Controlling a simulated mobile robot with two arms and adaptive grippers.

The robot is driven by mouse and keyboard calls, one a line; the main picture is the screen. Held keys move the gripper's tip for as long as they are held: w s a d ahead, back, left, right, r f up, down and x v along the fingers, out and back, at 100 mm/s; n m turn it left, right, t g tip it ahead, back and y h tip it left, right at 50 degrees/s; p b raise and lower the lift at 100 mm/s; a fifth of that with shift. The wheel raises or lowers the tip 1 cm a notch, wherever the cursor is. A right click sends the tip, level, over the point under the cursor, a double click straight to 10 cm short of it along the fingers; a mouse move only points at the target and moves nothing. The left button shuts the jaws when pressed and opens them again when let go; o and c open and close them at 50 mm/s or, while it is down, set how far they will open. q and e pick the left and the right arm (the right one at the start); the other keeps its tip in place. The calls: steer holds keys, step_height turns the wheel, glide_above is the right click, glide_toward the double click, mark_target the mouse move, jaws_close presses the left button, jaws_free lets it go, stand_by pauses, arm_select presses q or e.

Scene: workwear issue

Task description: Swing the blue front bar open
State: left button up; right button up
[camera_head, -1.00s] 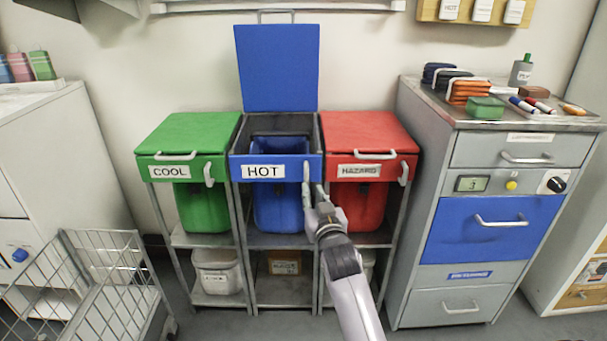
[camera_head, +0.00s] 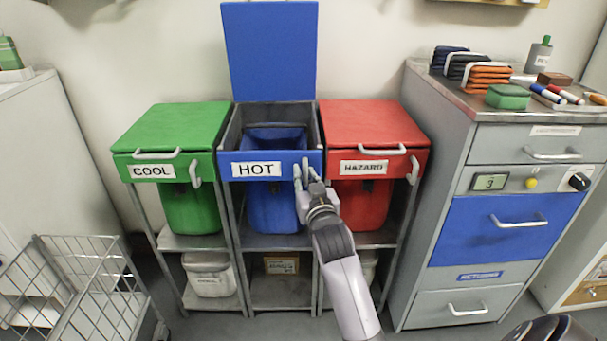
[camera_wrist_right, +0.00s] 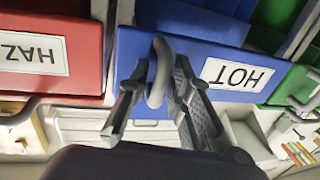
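The blue front bar (camera_head: 226,168) with the HOT label runs across the front of the middle stand, flush and closed, below the raised blue lid (camera_head: 270,50). It shows upside down in the right wrist view (camera_wrist_right: 185,45). Its small upright grey handle (camera_wrist_right: 158,72) is at the bar's right end. My right gripper (camera_head: 303,178) is at this handle. In the wrist view its fingers (camera_wrist_right: 160,80) stand apart on either side of the handle, with narrow gaps showing, so it looks open. The blue bin (camera_head: 270,210) hangs behind the bar.
The green COOL stand (camera_head: 170,130) and red HAZARD stand (camera_head: 370,125) flank it closely, lids shut. A grey drawer cabinet (camera_head: 440,140) stands right; a wire cart (camera_head: 85,290) is at lower left. Some floor shows in front.

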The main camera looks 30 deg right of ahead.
steer(key=shift+c, duration=0.4)
jaws_close()
stand_by(0.4)
